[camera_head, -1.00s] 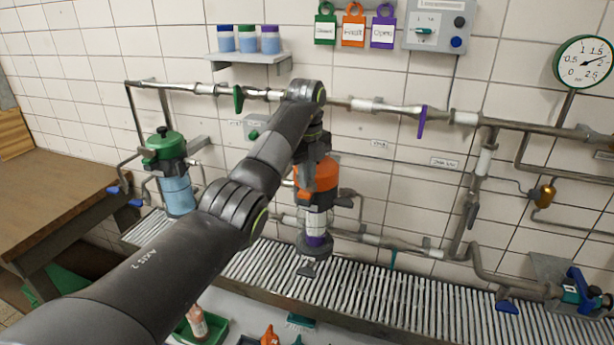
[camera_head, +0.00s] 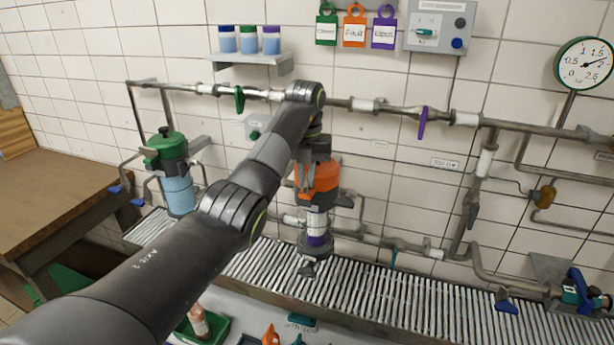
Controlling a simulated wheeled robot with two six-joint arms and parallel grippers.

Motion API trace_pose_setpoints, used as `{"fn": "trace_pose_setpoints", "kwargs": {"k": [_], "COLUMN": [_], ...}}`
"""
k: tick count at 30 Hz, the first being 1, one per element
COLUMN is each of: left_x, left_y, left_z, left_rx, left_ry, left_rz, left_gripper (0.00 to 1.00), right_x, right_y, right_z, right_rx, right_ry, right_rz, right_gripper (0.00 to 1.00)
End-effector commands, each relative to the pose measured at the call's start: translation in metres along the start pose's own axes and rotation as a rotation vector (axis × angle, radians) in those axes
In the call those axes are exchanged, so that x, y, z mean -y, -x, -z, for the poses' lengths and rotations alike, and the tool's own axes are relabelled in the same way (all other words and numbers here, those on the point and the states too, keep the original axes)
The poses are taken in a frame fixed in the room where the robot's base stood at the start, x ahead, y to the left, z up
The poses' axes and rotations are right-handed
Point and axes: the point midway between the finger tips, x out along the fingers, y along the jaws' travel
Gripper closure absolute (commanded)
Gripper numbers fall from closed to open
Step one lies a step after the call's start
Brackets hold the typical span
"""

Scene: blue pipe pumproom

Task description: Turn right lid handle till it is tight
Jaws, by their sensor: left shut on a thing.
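My left arm reaches in from the lower left, and my left gripper (camera_head: 312,160) is at the top of the orange lid. It is shut on the lid handle, which is mostly hidden behind the gripper and wrist. The left housing with its green lid (camera_head: 166,144) and blue-filled body (camera_head: 179,195) stands apart at the left. My right gripper is not in view.
Upper pipes with a green valve lever (camera_head: 239,99) and a purple lever (camera_head: 423,122) run just behind my arm. A slatted grating (camera_head: 400,302) lies below. A wooden table (camera_head: 50,195) is at left, and a gauge (camera_head: 584,63) is at upper right.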

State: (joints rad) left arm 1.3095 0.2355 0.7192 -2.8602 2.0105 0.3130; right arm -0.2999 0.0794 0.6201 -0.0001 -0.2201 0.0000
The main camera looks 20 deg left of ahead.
Motion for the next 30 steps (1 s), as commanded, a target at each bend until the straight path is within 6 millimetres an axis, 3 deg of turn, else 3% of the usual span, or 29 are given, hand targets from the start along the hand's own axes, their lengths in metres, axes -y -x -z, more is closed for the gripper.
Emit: {"fn": "trace_pose_setpoints", "kwargs": {"k": [30], "left_x": [-0.0034], "left_y": [0.0006], "left_z": [-0.0026], "left_rx": [0.005], "left_ry": [-0.964], "left_rz": [-0.003], "left_gripper": [1.0], "right_x": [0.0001], "right_y": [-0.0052], "right_z": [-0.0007], "right_rx": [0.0], "right_ry": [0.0], "right_rz": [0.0], "right_gripper": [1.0]}}
